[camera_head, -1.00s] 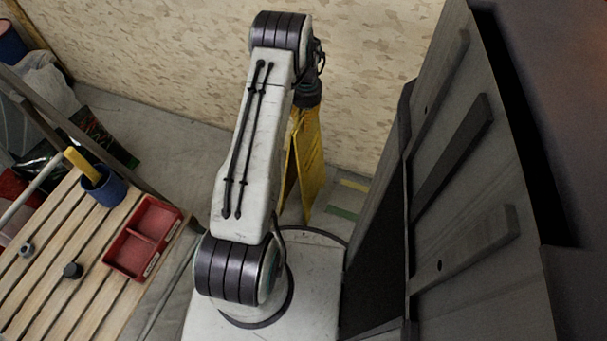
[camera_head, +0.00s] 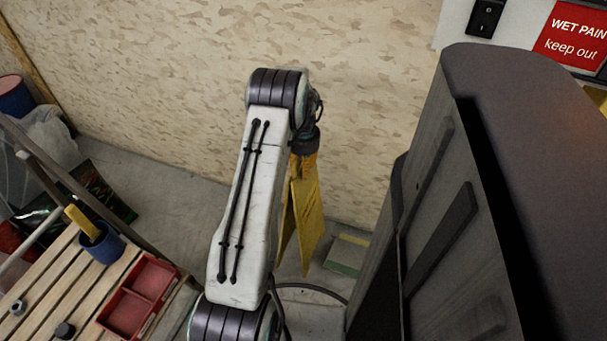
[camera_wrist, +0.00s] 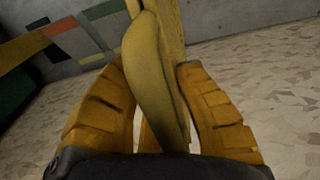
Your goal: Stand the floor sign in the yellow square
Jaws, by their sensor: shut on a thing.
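The yellow floor sign (camera_head: 306,215) hangs below the end of my arm in the head view, with its two panels slightly spread. My gripper (camera_wrist: 160,105) is shut on its top edge, and the sign (camera_wrist: 154,65) fills the space between the orange fingers in the wrist view. My gripper also shows in the head view (camera_head: 303,165), partly hidden by the arm. On the floor beyond the sign are green and yellow strips (camera_head: 352,240). I cannot tell whether they belong to the yellow square.
A slatted wooden bench (camera_head: 60,275) with a red tray (camera_head: 140,295) and a blue cup (camera_head: 100,243) stands at left. A dark grey cabinet-like body (camera_head: 450,210) blocks the right. A patterned wall (camera_head: 200,90) rises behind.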

